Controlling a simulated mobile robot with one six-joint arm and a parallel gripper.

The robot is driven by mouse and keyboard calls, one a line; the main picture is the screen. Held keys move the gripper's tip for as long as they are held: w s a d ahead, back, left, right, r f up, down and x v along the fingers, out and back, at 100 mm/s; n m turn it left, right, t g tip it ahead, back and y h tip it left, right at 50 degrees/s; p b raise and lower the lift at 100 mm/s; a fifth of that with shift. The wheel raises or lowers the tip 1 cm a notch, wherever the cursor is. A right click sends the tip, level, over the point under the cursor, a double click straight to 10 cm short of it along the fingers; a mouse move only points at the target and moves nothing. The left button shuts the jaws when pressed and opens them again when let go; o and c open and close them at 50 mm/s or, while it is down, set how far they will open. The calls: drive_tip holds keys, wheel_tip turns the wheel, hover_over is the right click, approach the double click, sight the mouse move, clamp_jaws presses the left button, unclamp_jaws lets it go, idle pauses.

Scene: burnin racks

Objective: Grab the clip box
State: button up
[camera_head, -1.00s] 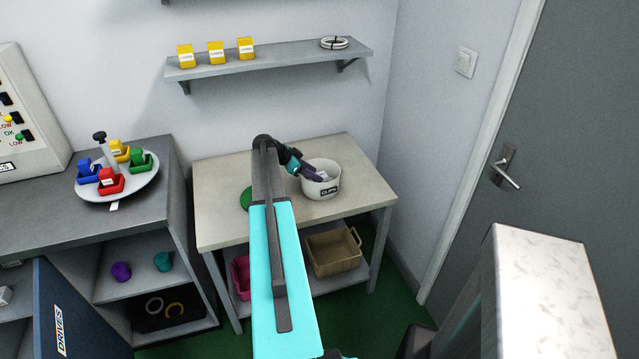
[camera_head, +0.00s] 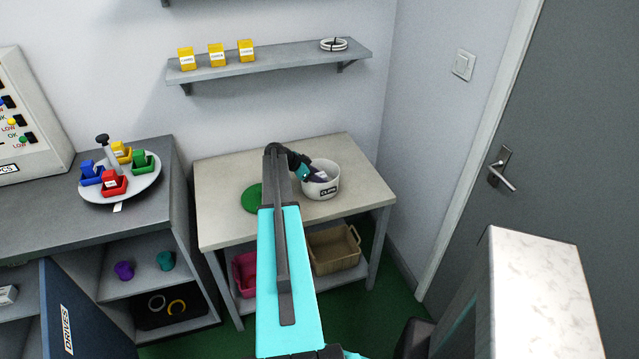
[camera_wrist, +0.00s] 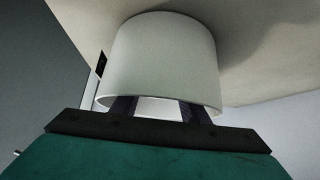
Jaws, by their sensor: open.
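The clip box is a white round tub (camera_head: 322,190) with a dark label, standing upright and open-topped on the beige table. It also fills the upper middle of the wrist view (camera_wrist: 160,60). My gripper (camera_head: 316,177) is at the tub's left rim, tilted down over its opening. In the wrist view my two dark fingers (camera_wrist: 158,109) are apart at the tub's rim, and their tips are hidden by the tub. The jaws are open. I cannot tell whether they touch the tub. A green round lid (camera_head: 251,200) lies left of the tub, partly behind my arm.
The beige table (camera_head: 225,175) is clear at its back left. Below it are a pink bin (camera_head: 244,272) and a wicker basket (camera_head: 335,250). A wall shelf (camera_head: 290,60) with yellow boxes hangs above. A grey bench (camera_head: 45,215) stands left, a grey door (camera_head: 560,130) right.

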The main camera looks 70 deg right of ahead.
sight(320, 175)
drive_tip(key=c, duration=0.8)
drive_tip(key=shift+c, duration=0.2)
drive_tip(key=shift+r, duration=0.1)
drive_tip(key=shift+r+b, duration=1.85)
drive_tip(key=shift+r, duration=3.05)
